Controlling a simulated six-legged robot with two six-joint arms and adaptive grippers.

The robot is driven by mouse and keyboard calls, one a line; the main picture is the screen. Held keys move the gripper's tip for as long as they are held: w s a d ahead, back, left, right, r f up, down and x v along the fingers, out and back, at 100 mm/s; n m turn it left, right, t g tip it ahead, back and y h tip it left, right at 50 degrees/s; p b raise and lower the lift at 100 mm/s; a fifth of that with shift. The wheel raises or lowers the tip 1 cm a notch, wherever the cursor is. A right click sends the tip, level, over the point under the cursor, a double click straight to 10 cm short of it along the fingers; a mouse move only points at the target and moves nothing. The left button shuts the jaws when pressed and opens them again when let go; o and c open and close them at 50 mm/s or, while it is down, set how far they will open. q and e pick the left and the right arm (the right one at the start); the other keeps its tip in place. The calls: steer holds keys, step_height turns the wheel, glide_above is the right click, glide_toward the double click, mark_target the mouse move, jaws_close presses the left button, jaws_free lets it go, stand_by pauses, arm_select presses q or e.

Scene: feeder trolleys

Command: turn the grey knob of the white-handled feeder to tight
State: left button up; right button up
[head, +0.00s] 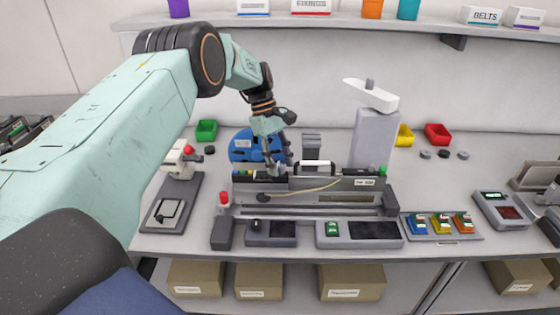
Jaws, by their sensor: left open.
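The feeder (345,183) is a long dark-grey unit on the bench, in the middle of the head view. A white handle (314,163) with dark ends stands on its top. My left gripper (278,161) is open and points down over the feeder's top, left of the white handle. A small grey part that looks like the knob (279,170) is right at the fingertips and partly hidden by them. I cannot tell whether the fingers touch it or how the knob is turned. My right gripper is not in view.
A blue reel (241,147) stands behind the gripper. A grey post with a white arm (372,94) rises behind the feeder's right side. A red-topped post (224,199) stands at its left end. A shelf (330,21) runs above the bench.

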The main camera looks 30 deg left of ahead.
arm_select(q)
steer(key=shift+a, duration=0.1)
steer(key=v, duration=1.2)
